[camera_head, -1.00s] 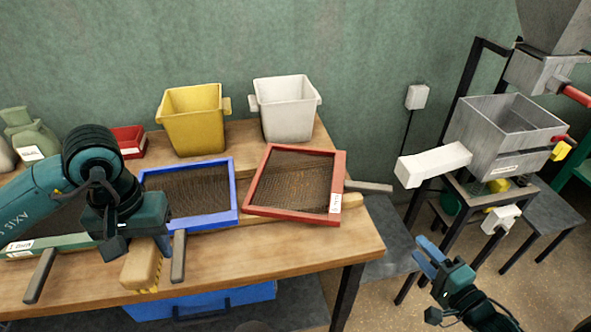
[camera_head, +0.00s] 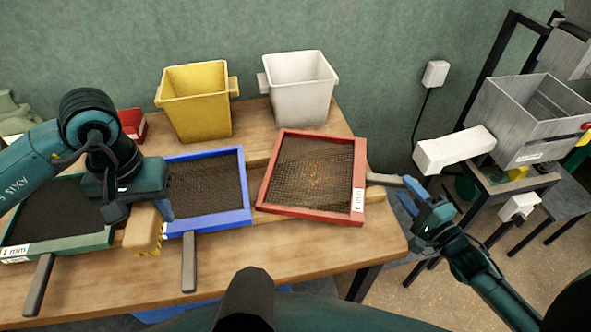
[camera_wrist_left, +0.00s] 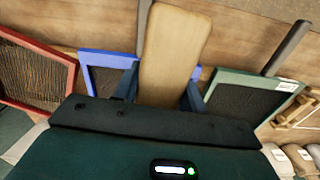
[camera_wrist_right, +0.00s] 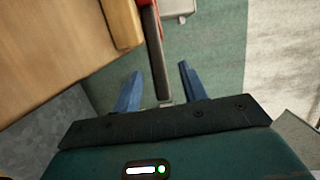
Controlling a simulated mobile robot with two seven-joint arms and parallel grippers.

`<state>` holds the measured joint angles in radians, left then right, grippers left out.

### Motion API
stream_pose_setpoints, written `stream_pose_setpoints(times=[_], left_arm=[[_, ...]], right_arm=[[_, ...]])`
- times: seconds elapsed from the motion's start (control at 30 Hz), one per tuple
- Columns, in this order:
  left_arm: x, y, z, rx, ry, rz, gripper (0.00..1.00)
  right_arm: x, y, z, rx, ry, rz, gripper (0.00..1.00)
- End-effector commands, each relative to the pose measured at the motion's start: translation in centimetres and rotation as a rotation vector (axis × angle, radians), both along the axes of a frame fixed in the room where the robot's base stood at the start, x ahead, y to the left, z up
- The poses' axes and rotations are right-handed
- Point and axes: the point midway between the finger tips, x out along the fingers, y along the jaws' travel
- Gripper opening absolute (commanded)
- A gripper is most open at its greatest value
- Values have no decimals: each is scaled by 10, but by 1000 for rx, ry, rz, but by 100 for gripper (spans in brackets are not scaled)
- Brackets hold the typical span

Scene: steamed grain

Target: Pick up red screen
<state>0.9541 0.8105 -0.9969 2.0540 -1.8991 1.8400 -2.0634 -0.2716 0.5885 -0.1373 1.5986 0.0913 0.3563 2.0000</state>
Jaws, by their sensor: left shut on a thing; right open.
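The red screen (camera_head: 271,177) is a red-framed mesh tray with some grain-coloured bits on it, lying at the right of the workbench. Its dark handle (camera_head: 385,180) sticks out to the right, past the bench edge. My right gripper (camera_head: 411,192) is open at the handle's outer end. In the right wrist view the handle (camera_wrist_right: 155,55) comes down between the two open blue fingers, and I see no finger pressed on it. My left gripper (camera_head: 150,208) is shut on a wooden brush (camera_head: 143,230), which also shows in the left wrist view (camera_wrist_left: 175,50).
A blue screen (camera_head: 247,190) and a green screen (camera_head: 62,248) lie left of the red one. A yellow bin (camera_head: 195,105) and a white bin (camera_head: 300,90) stand behind.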

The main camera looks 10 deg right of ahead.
Motion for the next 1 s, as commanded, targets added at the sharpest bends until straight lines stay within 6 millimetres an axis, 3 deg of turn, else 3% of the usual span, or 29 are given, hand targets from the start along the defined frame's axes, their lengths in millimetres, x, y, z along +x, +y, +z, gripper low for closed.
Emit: stream_pose_setpoints(times=[0.33,0.63,1.0], left_arm=[[0,0,3,0,0,0,17],[0,0,3,0,0,0,17],[0,0,3,0,0,0,17]], right_arm=[[43,17,-1,2,-1,-1,43],[47,19,-2,1,1,0,43],[47,19,-2,1,1,0,13]])
